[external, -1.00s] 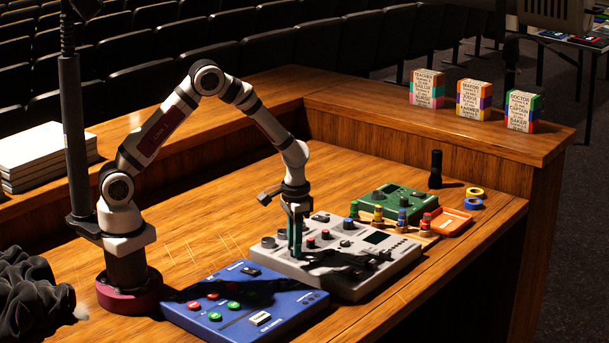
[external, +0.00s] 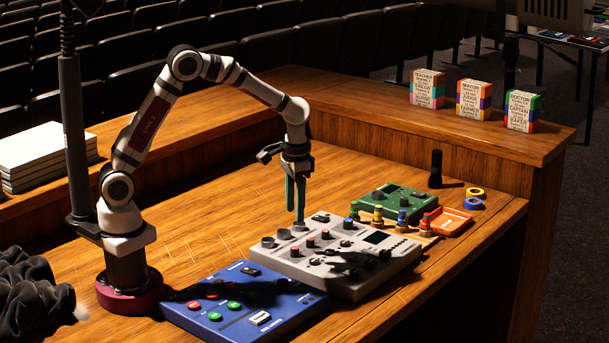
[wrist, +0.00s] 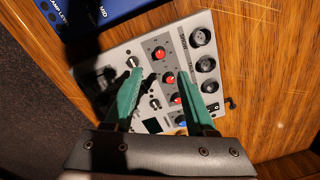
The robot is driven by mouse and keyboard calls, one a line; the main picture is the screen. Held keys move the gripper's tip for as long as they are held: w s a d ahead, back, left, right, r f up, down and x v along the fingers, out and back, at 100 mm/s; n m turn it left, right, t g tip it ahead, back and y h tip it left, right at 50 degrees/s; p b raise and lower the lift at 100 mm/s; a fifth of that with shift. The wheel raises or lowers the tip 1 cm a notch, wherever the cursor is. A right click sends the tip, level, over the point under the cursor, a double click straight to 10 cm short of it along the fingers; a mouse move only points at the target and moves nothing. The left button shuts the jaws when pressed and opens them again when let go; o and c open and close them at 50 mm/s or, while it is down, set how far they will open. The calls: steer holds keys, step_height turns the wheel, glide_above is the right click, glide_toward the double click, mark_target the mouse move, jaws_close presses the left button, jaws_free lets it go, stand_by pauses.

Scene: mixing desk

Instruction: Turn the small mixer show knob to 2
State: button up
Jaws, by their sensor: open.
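The grey mixer (external: 345,284) lies on the desk, with rows of red-capped and dark knobs. My gripper (external: 296,222) points down at its back edge in the external view, near a round dark knob (external: 299,227); I cannot tell whether they touch. In the wrist view, the green fingers of my gripper (wrist: 160,72) are spread and empty, with red knobs (wrist: 168,78) between them in the picture. A pale-marked knob (wrist: 133,62) shows by the left fingertip. A smaller green device (external: 378,195) stands behind the grey mixer.
A blue panel (external: 225,288) with coloured buttons lies in front of the grey mixer. Several small coloured figures (external: 402,221), an orange tray (external: 452,221), tape rolls (external: 474,203) and a black cylinder (external: 436,168) stand to the right. Bare desk lies left of the mixer.

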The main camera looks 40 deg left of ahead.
step_height(320, 180, up, 6)
steer(key=shift+s+d+f, duration=0.1)
steer(key=shift+f, duration=0.05)
stand_by(0.3)
steer(key=s+a+r+y, duration=0.1)
steer(key=s+a+r, duration=0.1)
steer(key=s+a, duration=0.6)
steer(key=s+a+r, duration=0.2)
steer(key=s+a, duration=0.2)
steer(key=a, duration=0.7)
steer(key=s+a+f, duration=0.2)
steer(key=s+a, duration=0.3)
steer(key=s, duration=0.5)
steer(key=shift+s+a+f, duration=0.3)
steer(key=shift+s+f, duration=0.05)
